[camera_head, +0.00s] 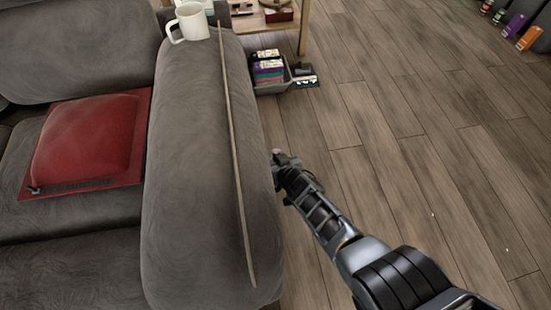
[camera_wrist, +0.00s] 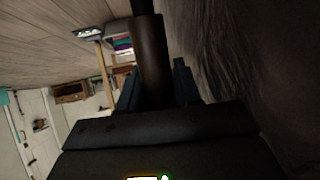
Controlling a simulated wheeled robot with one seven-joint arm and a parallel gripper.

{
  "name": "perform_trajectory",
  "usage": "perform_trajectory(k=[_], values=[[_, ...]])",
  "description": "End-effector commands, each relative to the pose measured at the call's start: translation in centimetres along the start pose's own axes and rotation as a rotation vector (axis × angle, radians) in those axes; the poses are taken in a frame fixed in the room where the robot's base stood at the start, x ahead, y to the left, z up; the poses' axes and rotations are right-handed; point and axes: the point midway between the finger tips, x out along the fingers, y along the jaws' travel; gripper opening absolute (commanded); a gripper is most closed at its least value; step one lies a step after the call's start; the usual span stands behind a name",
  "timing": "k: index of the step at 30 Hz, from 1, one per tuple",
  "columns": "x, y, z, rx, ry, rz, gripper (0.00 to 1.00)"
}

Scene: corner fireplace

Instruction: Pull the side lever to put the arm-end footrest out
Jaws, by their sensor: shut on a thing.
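The grey sofa's arm (camera_head: 195,150) runs down the middle of the head view. My gripper (camera_head: 285,168) is low against the outer side of this arm, partly hidden by its edge. In the wrist view a dark cylindrical lever (camera_wrist: 151,55) stands between the two fingers of my gripper (camera_wrist: 157,85), which is shut on it. The sofa's side (camera_wrist: 240,60) fills the right of the wrist view. The footrest is not in sight in either view.
A red cushion (camera_head: 85,140) lies on the seat. A grey bin of boxes (camera_head: 268,88) stands by a wooden table (camera_head: 304,30). The wooden floor (camera_head: 420,130) at right is mostly clear.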

Motion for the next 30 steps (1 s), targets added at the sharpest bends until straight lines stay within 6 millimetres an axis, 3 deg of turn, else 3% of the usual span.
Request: perform_trajectory(k=[7,17,30], values=[[0.0,0.1,0.0,0.001,0.001,0.001,0.54],[-0.4,0.1,-0.1,0.001,0.0,0.001,0.54],[-5.5,0.1,-0.6,0.003,0.001,0.002,0.54]])
